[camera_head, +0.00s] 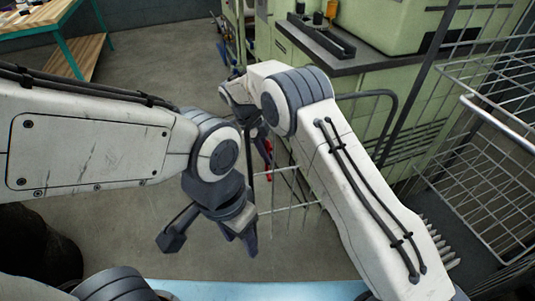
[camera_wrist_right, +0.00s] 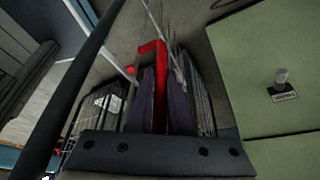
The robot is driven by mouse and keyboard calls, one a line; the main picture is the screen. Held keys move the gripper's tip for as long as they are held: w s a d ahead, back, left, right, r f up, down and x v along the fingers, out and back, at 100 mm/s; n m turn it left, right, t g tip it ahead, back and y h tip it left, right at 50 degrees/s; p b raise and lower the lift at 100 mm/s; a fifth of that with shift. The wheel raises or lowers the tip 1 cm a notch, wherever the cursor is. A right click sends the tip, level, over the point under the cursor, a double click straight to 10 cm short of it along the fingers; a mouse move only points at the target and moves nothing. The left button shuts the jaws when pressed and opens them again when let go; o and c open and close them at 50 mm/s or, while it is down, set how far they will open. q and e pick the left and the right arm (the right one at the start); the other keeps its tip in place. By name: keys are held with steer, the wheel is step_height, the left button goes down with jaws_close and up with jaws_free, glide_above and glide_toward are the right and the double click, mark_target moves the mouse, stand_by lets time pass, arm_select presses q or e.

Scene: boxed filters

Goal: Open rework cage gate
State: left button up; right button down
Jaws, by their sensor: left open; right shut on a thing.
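The gate's red handle (camera_wrist_right: 159,58) stands between the two dark fingers of my right gripper (camera_wrist_right: 163,80) in the right wrist view, and the fingers are shut on it. In the head view a sliver of the red handle (camera_head: 268,147) shows beside the right gripper, which is mostly hidden behind my right arm. The wire cage gate (camera_head: 290,195) shows as thin bars below the handle, partly covered by the right arm. My left gripper (camera_head: 243,222) is open and empty, pointing down over the floor to the left of the gate bars.
A green machine (camera_head: 355,30) with a dark shelf stands behind the right arm. A wire cage (camera_head: 490,150) is at the right edge. A wooden-topped bench (camera_head: 35,18) stands at the far left. The grey floor (camera_head: 150,70) between bench and machine is clear.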

steer(key=shift+d, duration=0.35)
steer(key=c, duration=0.8)
jaws_free()
steer(key=shift+c, duration=0.2)
steer(key=shift+a, duration=0.25)
steer(key=p+v, duration=0.1)
steer(key=v, duration=0.9)
steer(key=shift+a+r+p, duration=0.15)
steer(key=shift+a+p, duration=0.05)
steer(key=shift+p, duration=0.1)
